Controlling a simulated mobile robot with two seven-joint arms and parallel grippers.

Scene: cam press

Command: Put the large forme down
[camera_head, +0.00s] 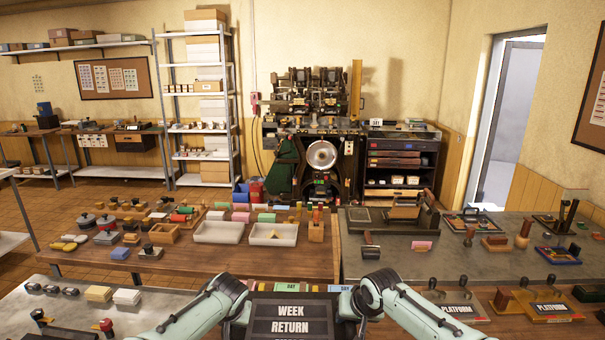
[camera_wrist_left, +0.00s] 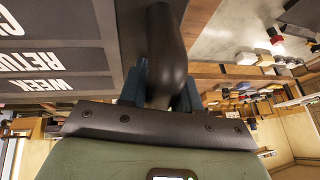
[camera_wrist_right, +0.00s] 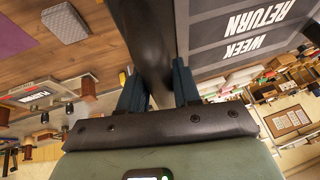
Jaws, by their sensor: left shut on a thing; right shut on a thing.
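The large forme (camera_head: 290,318) is a dark plate with white lettering reading WEEK and RETURN. It is at the bottom middle of the head view, and its lower part is cut off. My left gripper (camera_wrist_left: 160,85) is shut on the dark rounded handle at the forme's left side. My right gripper (camera_wrist_right: 158,82) is shut on the dark handle at its right side. The forme's face also shows in the left wrist view (camera_wrist_left: 55,60) and the right wrist view (camera_wrist_right: 235,35). Whether anything touches its underside is hidden.
A wooden table (camera_head: 190,262) beyond the forme carries several stamps and two pale trays (camera_head: 219,232). A grey-topped bench (camera_head: 400,262) at right holds a press and stamps. PLATFORM blocks (camera_head: 552,309) lie at lower right. Yellow and white blocks (camera_head: 98,293) lie at lower left.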

